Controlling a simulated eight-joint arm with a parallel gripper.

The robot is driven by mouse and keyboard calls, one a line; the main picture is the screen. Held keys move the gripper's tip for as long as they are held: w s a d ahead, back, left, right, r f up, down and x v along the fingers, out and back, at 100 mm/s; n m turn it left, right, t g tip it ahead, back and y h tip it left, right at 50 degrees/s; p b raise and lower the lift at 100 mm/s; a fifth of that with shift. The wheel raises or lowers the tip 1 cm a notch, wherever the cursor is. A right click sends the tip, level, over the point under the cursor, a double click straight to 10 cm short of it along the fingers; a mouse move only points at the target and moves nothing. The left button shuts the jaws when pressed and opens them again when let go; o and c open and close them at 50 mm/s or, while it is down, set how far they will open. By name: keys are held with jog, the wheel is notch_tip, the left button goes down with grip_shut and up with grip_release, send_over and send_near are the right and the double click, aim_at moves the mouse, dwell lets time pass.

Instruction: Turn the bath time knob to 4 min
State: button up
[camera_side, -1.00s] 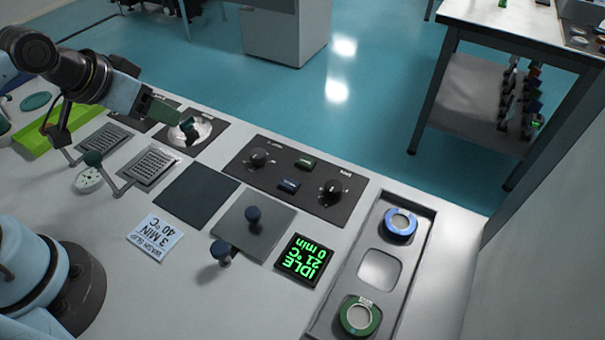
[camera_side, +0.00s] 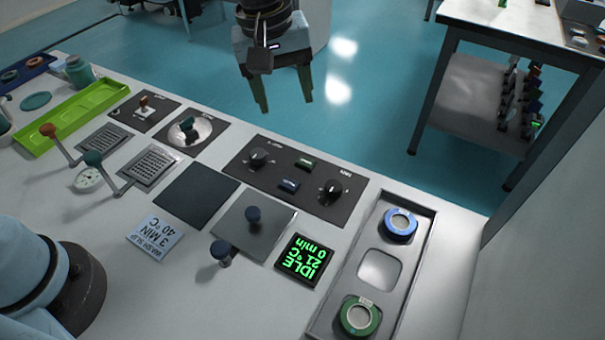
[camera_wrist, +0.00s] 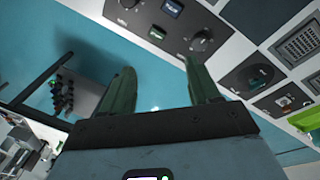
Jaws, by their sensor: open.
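The dark control panel (camera_side: 295,180) carries two black knobs, a left knob (camera_side: 258,158) and a right knob (camera_side: 331,190). Their small labels are hard to read; the right one seems to read MINS. In the wrist view the left knob (camera_wrist: 202,40) is nearer and the right knob (camera_wrist: 128,3) is at the top edge. The display (camera_side: 304,259) reads IDLE, 21 °C, 0 min. My gripper (camera_side: 285,106) is open and empty, pointing down, above and beyond the panel's far edge, apart from both knobs. Its green fingers (camera_wrist: 160,75) also show in the wrist view.
A green button (camera_side: 306,163) and a blue button (camera_side: 289,185) sit between the knobs. A card (camera_side: 155,238) reads 3 MIN 40 °C. A blue-handled lever (camera_side: 253,215) stands in front of the panel. A tray (camera_side: 333,312) with blue and green rings is right.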

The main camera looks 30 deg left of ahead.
aim_at(333, 185)
jog(key=d+f+n+g, duration=0.2)
jog(key=d+f+n, duration=0.15)
jog(key=d, duration=0.55)
jog(key=shift+y, duration=0.4)
jog(key=f, duration=1.2)
jog(key=shift+w+d+f, duration=0.2)
jog(key=shift+w, duration=0.05)
jog(key=c, duration=1)
jog(key=shift+c, duration=0.2)
